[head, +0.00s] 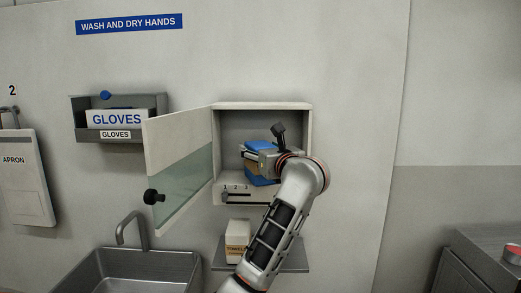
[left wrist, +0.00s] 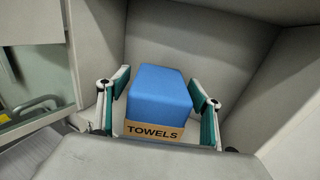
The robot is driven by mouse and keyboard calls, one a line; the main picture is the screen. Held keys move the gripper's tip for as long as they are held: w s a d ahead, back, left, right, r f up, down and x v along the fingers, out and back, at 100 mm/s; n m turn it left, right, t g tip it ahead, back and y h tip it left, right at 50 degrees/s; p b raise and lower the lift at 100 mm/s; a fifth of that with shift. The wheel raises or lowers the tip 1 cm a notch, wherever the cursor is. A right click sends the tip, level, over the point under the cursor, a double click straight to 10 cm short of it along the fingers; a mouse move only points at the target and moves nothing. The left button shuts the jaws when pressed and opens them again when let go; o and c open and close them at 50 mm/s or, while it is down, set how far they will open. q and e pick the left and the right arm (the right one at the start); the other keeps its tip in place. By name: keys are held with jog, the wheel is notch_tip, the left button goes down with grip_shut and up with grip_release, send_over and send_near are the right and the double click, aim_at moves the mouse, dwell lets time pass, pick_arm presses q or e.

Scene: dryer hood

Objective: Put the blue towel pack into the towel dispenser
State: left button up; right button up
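The blue towel pack (head: 262,180) with a tan TOWELS band is inside the open towel dispenser (head: 308,107), partly hidden by my gripper. In the left wrist view the pack (left wrist: 160,92) stands between the fingers of my left gripper (left wrist: 160,82). The fingers are spread on either side of it, with a narrow gap at the left; contact at the right is hard to tell. My left gripper also shows at the dispenser opening in the head view (head: 258,158). The dispenser door (head: 178,150) hangs open to the left. My right gripper is not in view.
A shelf (head: 295,258) below the dispenser holds a white and tan TOWELS box (head: 238,240). A sink with a tap (head: 130,228) is at lower left. A glove holder (head: 118,120) and an apron dispenser (head: 22,175) hang on the wall. A grey unit (head: 480,260) stands at right.

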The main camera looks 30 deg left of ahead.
pick_arm(q)
jog(key=shift+r, duration=0.15)
jog(key=shift+s+d, duration=0.1)
jog(key=shift+d, duration=0.15)
jog(key=b+v, duration=0.1)
jog(key=v, duration=1)
jog(key=shift+s+d+b, duration=0.2)
jog(key=shift+b, duration=0.1)
